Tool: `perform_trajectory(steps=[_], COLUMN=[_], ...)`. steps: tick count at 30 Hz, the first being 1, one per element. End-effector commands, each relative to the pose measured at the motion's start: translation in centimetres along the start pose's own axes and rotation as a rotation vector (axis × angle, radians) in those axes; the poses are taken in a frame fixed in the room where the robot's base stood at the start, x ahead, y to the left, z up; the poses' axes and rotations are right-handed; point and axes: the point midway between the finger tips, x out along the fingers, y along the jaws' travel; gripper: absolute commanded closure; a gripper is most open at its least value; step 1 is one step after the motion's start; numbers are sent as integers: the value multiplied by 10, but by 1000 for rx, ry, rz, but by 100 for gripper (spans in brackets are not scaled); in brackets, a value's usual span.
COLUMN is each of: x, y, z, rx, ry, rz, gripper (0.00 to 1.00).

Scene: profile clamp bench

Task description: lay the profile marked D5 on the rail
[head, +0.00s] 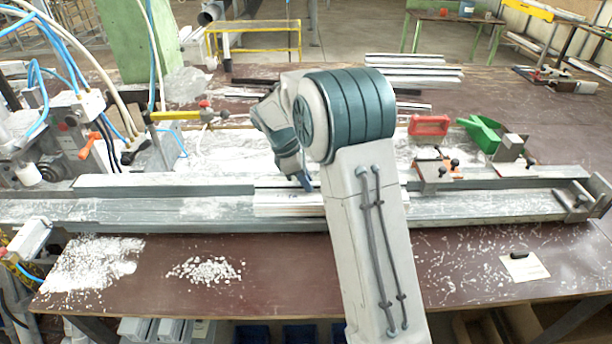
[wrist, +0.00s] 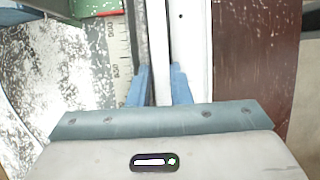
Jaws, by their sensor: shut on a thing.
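My gripper (head: 306,184) is low over the long grey rail (head: 150,211) in the head view, partly hidden by my arm. In the wrist view its two blue fingers (wrist: 160,86) are shut on a narrow white profile (wrist: 158,40), one finger on each side. In the head view a white profile piece (head: 280,206) shows at the rail, just below my fingers, its right end hidden behind my arm. I cannot read a D5 mark on it, nor tell whether it rests on the rail or hangs just above.
Clamps with black knobs (head: 440,168) and an end stop (head: 578,200) stand at the right. A red box (head: 429,125) and a green scoop (head: 480,133) lie behind. Several loose profiles (head: 410,70) lie at the back. A machine with hoses (head: 75,125) stands left. White chips (head: 205,270) litter the front.

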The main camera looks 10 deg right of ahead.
Motion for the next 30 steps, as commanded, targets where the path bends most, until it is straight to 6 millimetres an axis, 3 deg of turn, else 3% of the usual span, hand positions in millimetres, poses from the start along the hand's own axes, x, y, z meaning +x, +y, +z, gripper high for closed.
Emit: perform_trajectory(steps=[6,27,28,30], x=[10,15,15,15], y=[0,0,0,0], z=[-4,-6,-6,-6], rx=[1,1,1,1], ry=[0,0,0,0], rz=[2,1,1,1], gripper=[100,100,79,60])
